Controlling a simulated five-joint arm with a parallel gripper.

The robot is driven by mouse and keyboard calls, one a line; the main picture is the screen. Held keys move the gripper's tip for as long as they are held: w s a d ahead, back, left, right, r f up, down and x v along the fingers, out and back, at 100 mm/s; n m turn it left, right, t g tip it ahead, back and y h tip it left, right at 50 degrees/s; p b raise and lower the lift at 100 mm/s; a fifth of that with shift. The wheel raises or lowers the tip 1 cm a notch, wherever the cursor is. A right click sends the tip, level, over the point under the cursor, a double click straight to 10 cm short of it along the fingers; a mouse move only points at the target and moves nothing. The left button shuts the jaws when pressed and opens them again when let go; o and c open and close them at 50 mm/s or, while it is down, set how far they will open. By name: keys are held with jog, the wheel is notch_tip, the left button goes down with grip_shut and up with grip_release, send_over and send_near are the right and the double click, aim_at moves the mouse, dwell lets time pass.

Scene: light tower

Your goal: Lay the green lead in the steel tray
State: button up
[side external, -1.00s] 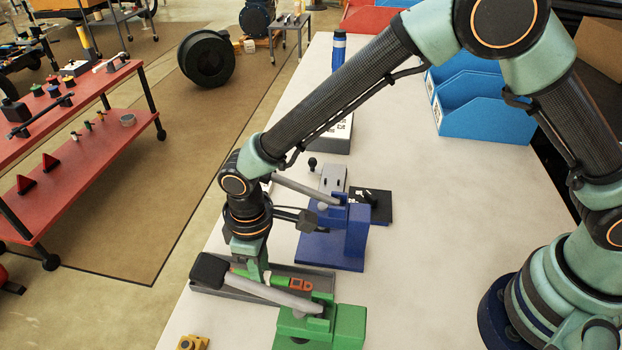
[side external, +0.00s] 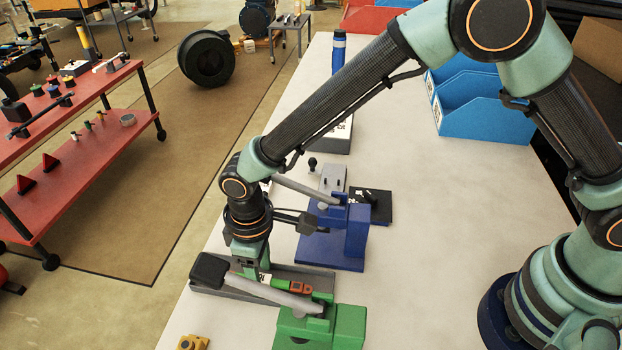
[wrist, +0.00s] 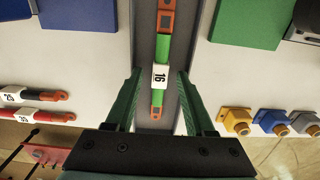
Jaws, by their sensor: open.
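The green lead (wrist: 163,50) has orange ends and a white label reading 16. In the wrist view it lies lengthwise inside the grey steel tray (wrist: 142,30). It also shows in the side view (side external: 280,284), in the tray (side external: 210,290), partly hidden behind the lever of the green fixture. My gripper (wrist: 160,85) is open, its two green fingers apart on either side of the lead and not touching it. In the side view my gripper (side external: 252,272) is low over the tray; its fingertips are partly hidden by the black lever knob.
The green lever fixture (side external: 345,325) stands close in front of the tray, its lever reaching across it. A blue lever fixture (side external: 345,240) stands behind.

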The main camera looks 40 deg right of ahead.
notch_tip(320, 180, up, 10)
jog(key=r, duration=0.1)
jog(key=w+d+r+m+t, duration=0.1)
jog(key=w+d+r+m, duration=0.1)
jog(key=d+r, duration=0.55)
jog(key=s+d+r+m+t, duration=0.2)
jog(key=s+d+m, duration=0.1)
jog(key=d, duration=0.8)
jog(key=s+d+r+m+t, duration=0.2)
jog(key=s+d+r+m, duration=0.1)
jog(key=d, duration=0.9)
jog(key=shift+s+d+m+t, duration=0.3)
jog(key=shift+s+m, duration=0.2)
jog(key=shift+s, duration=0.2)
jog(key=shift+r, duration=0.1)
